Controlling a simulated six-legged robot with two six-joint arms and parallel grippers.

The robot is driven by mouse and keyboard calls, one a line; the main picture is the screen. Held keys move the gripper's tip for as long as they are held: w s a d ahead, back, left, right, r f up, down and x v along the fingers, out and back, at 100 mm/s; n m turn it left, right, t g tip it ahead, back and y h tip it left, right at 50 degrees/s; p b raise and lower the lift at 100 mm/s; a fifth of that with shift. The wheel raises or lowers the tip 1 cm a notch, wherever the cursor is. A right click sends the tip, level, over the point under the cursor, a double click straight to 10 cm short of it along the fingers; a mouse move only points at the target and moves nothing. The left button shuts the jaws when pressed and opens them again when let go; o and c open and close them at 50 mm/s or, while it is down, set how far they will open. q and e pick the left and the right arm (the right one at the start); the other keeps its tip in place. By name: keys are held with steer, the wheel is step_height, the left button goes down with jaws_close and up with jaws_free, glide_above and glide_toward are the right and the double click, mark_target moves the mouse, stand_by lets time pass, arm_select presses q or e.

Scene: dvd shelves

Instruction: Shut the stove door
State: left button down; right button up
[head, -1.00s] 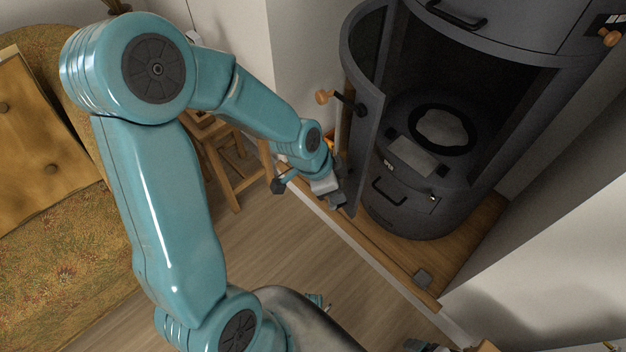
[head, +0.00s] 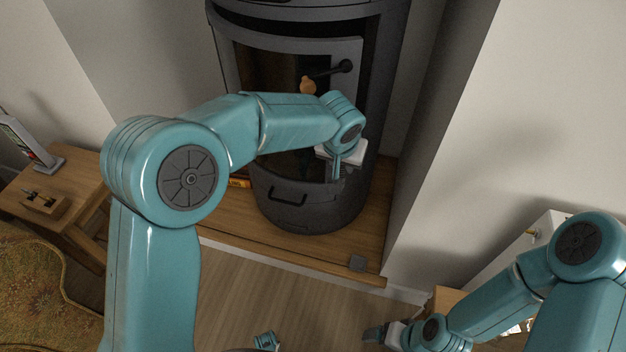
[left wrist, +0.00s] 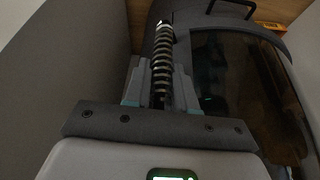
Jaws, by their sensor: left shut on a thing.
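The dark grey stove (head: 345,205) stands on a wooden floor board. Its curved door (head: 235,55), with dark glass, lies across the front opening. Whether it sits fully flush I cannot tell. My left gripper (head: 340,172) is low at the door's right edge. In the left wrist view its fingers (left wrist: 161,85) are shut on a coiled part (left wrist: 162,50) beside the dark glass. My right gripper (head: 374,335) is at the bottom, away from the stove; its finger opening is unclear.
A drawer handle (head: 288,196) is on the stove's lower front. A wooden side table (head: 85,185) stands left, with a patterned chair (head: 35,290) in front. A grey wall (head: 425,130) stands close to the stove's right. Floor in front is clear.

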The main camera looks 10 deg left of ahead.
arm_select(q)
steer(key=w+d+n+y+p, duration=0.1)
steer(key=w+d+n+p, duration=0.2)
steer(key=w+p, duration=0.4)
steer(key=w+d, duration=0.1)
steer(key=w, duration=0.2)
steer(key=shift+w, duration=0.15)
stand_by(0.4)
steer(key=c, duration=1)
jaws_free()
steer(key=shift+w+f, duration=0.1)
steer(key=shift+o, duration=0.2)
steer(key=shift+w+d+f, duration=0.1)
steer(key=shift+w, duration=0.05)
steer(key=p+v, duration=0.1)
steer(key=v, duration=1.5)
steer(key=shift+r, duration=0.25)
